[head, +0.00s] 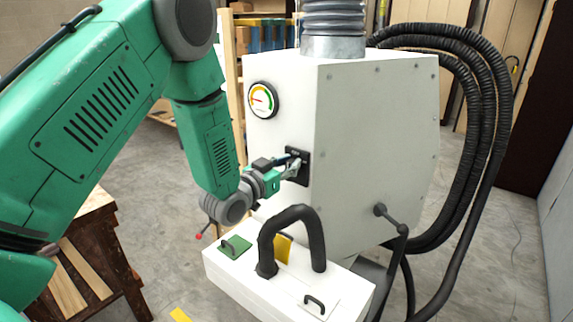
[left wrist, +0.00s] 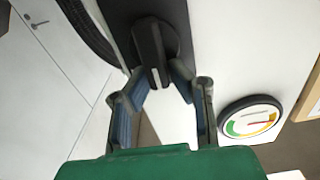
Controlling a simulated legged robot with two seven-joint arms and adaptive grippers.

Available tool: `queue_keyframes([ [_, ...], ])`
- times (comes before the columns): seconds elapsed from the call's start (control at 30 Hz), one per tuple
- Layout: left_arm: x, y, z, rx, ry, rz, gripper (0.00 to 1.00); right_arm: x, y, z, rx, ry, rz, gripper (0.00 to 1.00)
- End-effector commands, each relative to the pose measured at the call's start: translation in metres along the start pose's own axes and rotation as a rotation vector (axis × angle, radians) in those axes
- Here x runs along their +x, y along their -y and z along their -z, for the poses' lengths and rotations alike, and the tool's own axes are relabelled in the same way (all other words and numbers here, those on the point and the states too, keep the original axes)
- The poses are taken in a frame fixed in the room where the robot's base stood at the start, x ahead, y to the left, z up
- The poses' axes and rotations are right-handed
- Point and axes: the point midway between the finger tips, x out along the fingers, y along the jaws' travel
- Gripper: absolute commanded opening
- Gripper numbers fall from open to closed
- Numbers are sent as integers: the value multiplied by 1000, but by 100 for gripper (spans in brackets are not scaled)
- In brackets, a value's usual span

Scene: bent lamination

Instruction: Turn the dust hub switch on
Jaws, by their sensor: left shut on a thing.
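The dust hub (head: 370,130) is a large white cabinet in the middle of the head view. Its switch (head: 303,154) is a black plate on the front face, below and right of the round gauge. My left gripper (head: 292,168) reaches it from the left and covers part of it. In the left wrist view, the switch's black knob (left wrist: 150,45) stands out from its dark plate. The fingertips of my left gripper (left wrist: 161,76) are closed on the knob's near end. My right gripper is not in view.
A gauge (head: 262,99) sits above the switch, and also shows in the left wrist view (left wrist: 250,119). A white box with a black curved hose (head: 290,218) stands below my gripper. Black hoses (head: 490,110) loop at the right. A wooden bench (head: 85,250) is at lower left.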

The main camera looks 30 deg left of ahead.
Motion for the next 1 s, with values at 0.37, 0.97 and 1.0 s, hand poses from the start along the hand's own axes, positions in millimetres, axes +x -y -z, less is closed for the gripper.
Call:
queue_keyframes([
  [0.37, 3, -4, 1, 296, -12, 10, 0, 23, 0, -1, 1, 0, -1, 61],
  [0.97, 3, -16, -6, 822, -11, 14, 0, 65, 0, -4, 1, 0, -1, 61],
  [1.0, 3, -16, -6, 847, -11, 13, 0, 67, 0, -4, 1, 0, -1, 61],
])
